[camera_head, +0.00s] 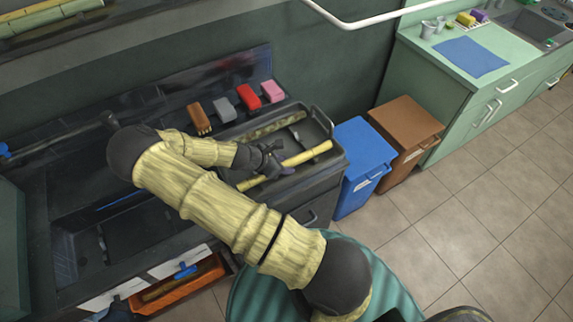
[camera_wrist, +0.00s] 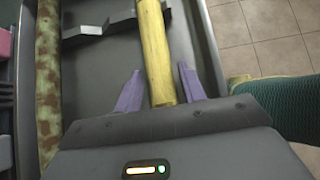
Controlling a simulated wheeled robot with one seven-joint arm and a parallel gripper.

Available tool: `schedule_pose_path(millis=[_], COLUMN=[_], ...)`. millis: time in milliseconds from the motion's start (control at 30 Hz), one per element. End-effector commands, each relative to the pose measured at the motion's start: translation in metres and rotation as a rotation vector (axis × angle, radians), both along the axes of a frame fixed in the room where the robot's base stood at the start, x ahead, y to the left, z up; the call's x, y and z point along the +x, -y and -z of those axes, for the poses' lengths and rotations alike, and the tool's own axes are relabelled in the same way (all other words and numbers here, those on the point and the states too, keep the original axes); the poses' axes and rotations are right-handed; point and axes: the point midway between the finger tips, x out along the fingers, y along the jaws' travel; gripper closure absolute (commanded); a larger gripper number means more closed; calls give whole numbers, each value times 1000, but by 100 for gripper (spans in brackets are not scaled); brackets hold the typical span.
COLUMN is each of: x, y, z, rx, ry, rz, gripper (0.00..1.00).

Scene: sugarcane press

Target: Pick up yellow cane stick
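The yellow cane stick (camera_head: 307,155) lies in a dark tray (camera_head: 331,147) on the counter. In the wrist view the cane (camera_wrist: 155,45) runs up from between my gripper's two purple fingers. My gripper (camera_head: 276,170) is over the tray, at the cane's near part. In the wrist view my gripper (camera_wrist: 160,88) is open, with one finger on each side of the cane and a gap visible on both sides. Whether the fingertips reach down to the cane's height I cannot tell.
A mottled green-brown cane (camera_head: 272,128) lies along the tray's back side; it also shows in the wrist view (camera_wrist: 48,80). A grey metal piece (camera_wrist: 95,30) is near the yellow cane. Coloured blocks (camera_head: 247,95) stand behind. Blue (camera_head: 362,160) and brown (camera_head: 405,125) bins stand right of the counter.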

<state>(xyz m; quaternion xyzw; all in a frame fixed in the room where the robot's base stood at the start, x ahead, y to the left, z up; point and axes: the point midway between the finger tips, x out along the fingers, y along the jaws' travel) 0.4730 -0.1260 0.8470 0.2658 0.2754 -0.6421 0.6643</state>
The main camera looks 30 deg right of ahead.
Motion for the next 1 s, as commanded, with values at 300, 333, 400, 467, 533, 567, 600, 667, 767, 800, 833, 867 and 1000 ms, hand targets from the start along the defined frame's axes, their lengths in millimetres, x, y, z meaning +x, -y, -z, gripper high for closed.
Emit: schedule_pose_path(millis=[300,333,400,467,533,567,600,667,767,800,833,867,1000], x=[0,0,0,0,0,1,1,1,0,1,1,1,1], y=[0,0,0,0,0,0,0,0,0,-1,-1,-1,-1], z=[-1,-1,-1,-1,-4,-6,-9,-14,-27,-34,-39,-44,-69], rx=[-1,-1,-1,0,0,0,0,0,2,2,1,2,2], ry=[1,1,1,1,1,2,3,3,4,5,5,6,4], rz=[1,1,1,1,1,1,1,1,1,1,1,1,0], gripper=[100,100,100,100,100,100,100,100,100,100,100,100,100])
